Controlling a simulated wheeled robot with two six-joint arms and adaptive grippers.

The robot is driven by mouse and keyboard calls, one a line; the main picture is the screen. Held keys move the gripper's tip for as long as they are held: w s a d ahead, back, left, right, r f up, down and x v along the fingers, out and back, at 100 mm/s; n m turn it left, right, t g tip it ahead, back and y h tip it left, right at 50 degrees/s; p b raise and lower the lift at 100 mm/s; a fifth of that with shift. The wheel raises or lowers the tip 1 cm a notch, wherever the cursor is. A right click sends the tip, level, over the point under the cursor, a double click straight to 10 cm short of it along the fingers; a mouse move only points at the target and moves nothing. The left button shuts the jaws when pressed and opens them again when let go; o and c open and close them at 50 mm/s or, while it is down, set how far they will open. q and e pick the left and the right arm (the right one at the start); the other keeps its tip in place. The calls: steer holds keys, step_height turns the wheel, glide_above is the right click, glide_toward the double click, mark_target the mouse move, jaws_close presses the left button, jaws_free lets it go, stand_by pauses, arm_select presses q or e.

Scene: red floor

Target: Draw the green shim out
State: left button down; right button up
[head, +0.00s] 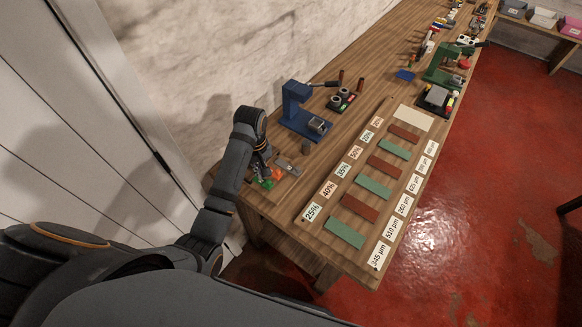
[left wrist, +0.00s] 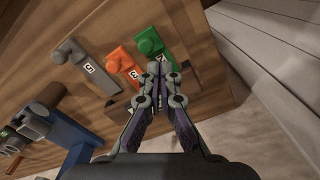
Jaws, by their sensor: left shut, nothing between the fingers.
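The green shim (left wrist: 152,44) has a round knob and a small white label, and it lies beside an orange shim (left wrist: 121,64) and a grey shim (left wrist: 76,56) on the wooden bench. In the head view the green shim (head: 267,184) shows only in part, near the bench's near left corner. My left gripper (left wrist: 158,70) is shut and empty, its fingertips overlapping the near end of the green shim in the left wrist view. I cannot tell whether they touch it. In the head view my left gripper (head: 263,168) is just above the shims. My right gripper is not in view.
A blue press-like stand (head: 297,105) is behind the shims. A long board with green and brown strips and percentage labels (head: 335,172) lies to the right. A green machine (head: 440,68) and small items stand farther back. A white wall borders the left.

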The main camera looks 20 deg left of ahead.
mark_target(262, 182)
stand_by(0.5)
arm_select(q)
steer(key=shift+f, duration=0.15)
steer(key=shift+f, duration=1.3)
steer(key=shift+s+f, duration=0.1)
steer(key=shift+f, duration=0.05)
